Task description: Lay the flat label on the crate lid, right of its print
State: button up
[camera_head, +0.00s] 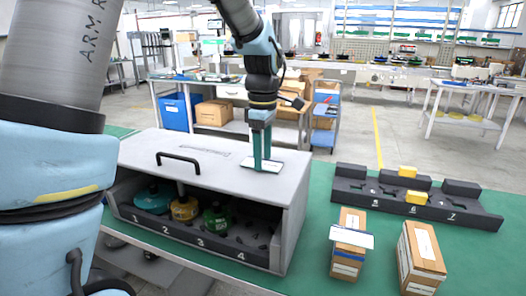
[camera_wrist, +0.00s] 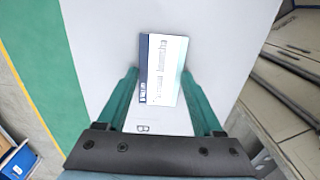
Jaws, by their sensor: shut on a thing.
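The crate lid (camera_head: 225,172) is the pale grey top of a box with an open front. In the head view my gripper (camera_head: 260,162) points straight down over the right part of the lid, right of the faint print (camera_head: 205,150). The label (camera_head: 268,166) lies level at its fingertips, at or just above the lid; I cannot tell whether it touches.
A black handle (camera_head: 178,162) stands up on the lid's left part. Under it are numbered slots with teal, yellow and green round parts. Two cartons (camera_head: 422,260) (camera_head: 349,258) and a black numbered rack (camera_head: 415,205) stand on the green mat at right.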

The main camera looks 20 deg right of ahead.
jog(key=shift+f, duration=0.2)
jog(key=o, duration=1.4)
notch_tip(320, 180, up, 12)
jog(key=shift+r+b, duration=0.2)
jog(key=shift+b, duration=0.8)
